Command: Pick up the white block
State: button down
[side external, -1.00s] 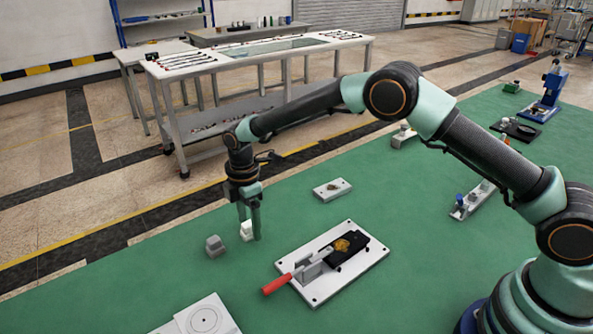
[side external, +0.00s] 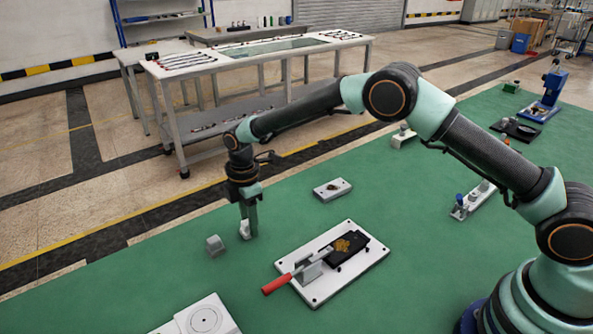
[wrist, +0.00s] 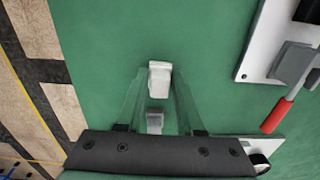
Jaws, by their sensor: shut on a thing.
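The white block (side external: 245,231) is at the fingertips of my gripper (side external: 249,230), low at the green table top. In the wrist view the white block (wrist: 159,78) sits between the two fingertips (wrist: 160,75), and the fingers are shut on it. In the side view the fingers hide part of it. I cannot tell whether it touches the table.
A grey block (side external: 215,245) stands just left of the white block, close to my fingers. To the right is a white plate (side external: 318,292) with a red-handled clamp (side external: 277,284). A small light plate (side external: 332,190) lies behind. A white disc fixture (side external: 204,320) is at the front.

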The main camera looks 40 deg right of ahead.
notch_tip(320, 180, up, 20)
jog(key=shift+f, duration=0.25)
